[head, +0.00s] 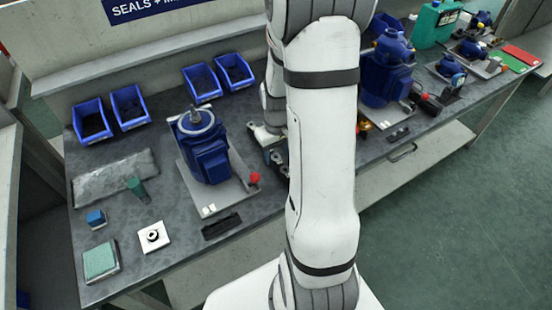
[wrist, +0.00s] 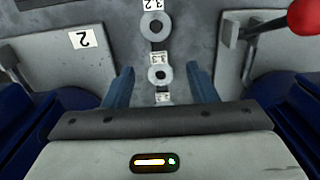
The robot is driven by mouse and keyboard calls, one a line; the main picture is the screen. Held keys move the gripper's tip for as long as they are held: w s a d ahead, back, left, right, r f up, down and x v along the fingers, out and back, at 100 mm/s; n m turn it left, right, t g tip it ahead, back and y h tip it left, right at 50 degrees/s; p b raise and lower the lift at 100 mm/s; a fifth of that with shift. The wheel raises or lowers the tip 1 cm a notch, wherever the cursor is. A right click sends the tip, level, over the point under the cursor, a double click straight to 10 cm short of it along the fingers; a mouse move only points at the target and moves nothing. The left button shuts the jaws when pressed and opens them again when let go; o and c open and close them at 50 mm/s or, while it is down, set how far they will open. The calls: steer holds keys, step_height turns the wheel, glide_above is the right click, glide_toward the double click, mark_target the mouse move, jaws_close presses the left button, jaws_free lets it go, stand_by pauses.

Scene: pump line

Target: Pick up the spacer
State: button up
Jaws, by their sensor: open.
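Two light grey ring-shaped spacers with dark centres lie in a row in the wrist view. The far spacer (wrist: 155,25) is beside a label reading "3.2". The near spacer (wrist: 160,74) is beside a label that seems to begin with 3. My gripper (wrist: 161,76) is open, its blue fingers apart on either side of the near spacer. No contact with it shows, and I cannot tell the fingers' height above it. A third label (wrist: 163,98) shows close to the gripper body, which hides what lies below it. In the head view my arm hides the spacers.
A blue pump (head: 208,150) on a grey plate stands left of my gripper, another blue pump (head: 386,75) to its right. Red knobs (head: 254,178) stick up beside the plates; one (wrist: 305,15) is close in the wrist view. Blue bins (head: 128,107) stand at the back left.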

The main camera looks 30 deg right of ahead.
steer(key=shift+f, duration=0.2)
steer(key=shift+c, duration=0.2)
steer(key=c, duration=1)
